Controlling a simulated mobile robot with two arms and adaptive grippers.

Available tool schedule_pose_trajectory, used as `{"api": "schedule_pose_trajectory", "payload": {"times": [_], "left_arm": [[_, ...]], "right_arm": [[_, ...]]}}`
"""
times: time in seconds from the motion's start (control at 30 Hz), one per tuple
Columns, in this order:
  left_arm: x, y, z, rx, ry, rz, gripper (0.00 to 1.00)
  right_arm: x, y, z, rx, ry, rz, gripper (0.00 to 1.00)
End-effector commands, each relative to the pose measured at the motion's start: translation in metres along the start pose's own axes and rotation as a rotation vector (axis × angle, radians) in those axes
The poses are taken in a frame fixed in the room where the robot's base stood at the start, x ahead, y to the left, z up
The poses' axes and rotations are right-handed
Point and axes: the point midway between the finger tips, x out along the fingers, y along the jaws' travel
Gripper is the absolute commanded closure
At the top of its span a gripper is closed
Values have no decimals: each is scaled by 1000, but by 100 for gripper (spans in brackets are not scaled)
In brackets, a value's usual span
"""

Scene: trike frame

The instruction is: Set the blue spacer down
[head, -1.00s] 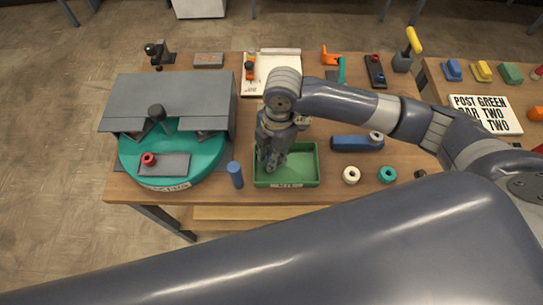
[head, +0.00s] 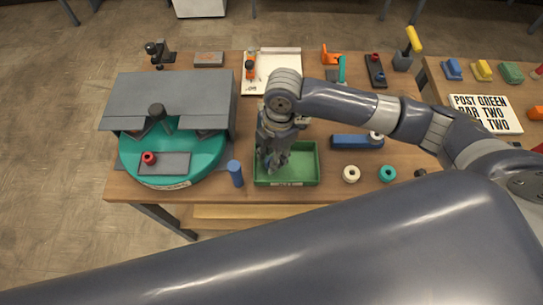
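My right gripper (head: 273,164) points down into the left part of the green tray (head: 305,181). Its fingers are small and dark here, and I cannot tell how far apart they are. No blue spacer shows clearly in or under the fingers; the gripper hides that part of the tray floor. A blue cylinder (head: 235,174) stands on the table just left of the tray, apart from the gripper; I cannot tell whether it is the spacer. My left gripper is not in view.
A teal turntable (head: 207,165) with a grey cover (head: 175,95) stands at left. Right of the tray are a blue block (head: 350,142), a white ring (head: 351,174) and a teal ring (head: 387,174). The tray's right part is clear.

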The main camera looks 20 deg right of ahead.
Motion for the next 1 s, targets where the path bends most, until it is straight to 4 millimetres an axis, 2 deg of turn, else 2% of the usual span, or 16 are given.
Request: {"api": "schedule_pose_trajectory", "payload": {"times": [0.3, 0.5, 0.7, 1.0], "left_arm": [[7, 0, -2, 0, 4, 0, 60], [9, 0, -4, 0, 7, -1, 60], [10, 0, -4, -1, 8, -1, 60], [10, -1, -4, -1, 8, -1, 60]], "right_arm": [[-67, 1, 0, -2, -2, 6, 69], [-99, 1, 0, -1, -1, 3, 69], [-110, 0, 0, 0, -1, 0, 69], [-110, 0, 0, 0, 0, 0, 69]]}}
